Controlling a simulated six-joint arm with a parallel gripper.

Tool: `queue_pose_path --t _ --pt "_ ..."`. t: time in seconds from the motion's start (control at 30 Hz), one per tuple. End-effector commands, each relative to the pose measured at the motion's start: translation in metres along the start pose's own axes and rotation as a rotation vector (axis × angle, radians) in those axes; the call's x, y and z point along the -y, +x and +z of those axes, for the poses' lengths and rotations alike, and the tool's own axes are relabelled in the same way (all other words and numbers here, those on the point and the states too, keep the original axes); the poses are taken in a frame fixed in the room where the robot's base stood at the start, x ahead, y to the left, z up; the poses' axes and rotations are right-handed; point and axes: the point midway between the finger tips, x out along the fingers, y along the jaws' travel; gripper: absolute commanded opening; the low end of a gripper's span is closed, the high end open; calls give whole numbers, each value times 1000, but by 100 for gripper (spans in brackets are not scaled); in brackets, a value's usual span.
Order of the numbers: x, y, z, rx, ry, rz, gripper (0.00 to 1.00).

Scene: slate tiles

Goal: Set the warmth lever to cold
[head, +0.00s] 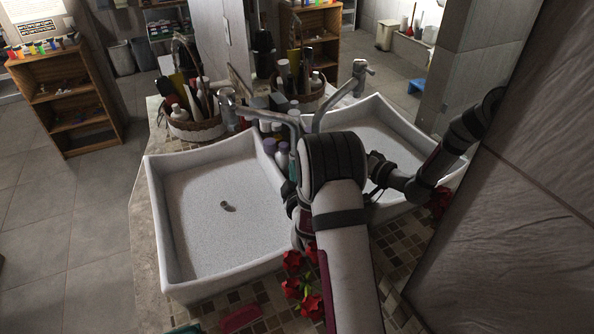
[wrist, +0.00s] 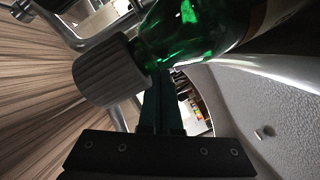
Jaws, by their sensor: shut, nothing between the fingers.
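The grey metal tap (head: 265,112) stands at the back of the white basin. A short piece at its left end (head: 227,97) looks like the warmth lever; its exact setting is too small to tell. In the wrist view grey metal tap parts (wrist: 75,35) cross the upper left, and I cannot tell the lever there for sure. My gripper (wrist: 162,85) is shut and empty, its dark fingers close beside a green bottle (wrist: 185,35) with a ribbed grey cap (wrist: 105,70). Contact is unclear. In the head view my arm hides the gripper.
The speckled white basin (head: 158,215) has a dark drain (head: 227,206). A basket (head: 197,131) of toiletries and small bottles (head: 282,155) stand behind it. Red flowers (head: 292,262) are at the front. A mirror on the right repeats the basin and arm.

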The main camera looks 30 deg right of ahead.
Motion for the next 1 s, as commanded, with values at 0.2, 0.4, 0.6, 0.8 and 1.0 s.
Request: queue_pose_path --t 0.2,0.4,0.6,0.8,1.0 --pt "0 2 9 0 1 0 0" --pt "0 2 9 0 1 0 0" --pt "-3 4 22 2 1 0 0" --pt "-3 4 23 4 3 -1 0" --pt "-3 1 14 3 3 0 0"
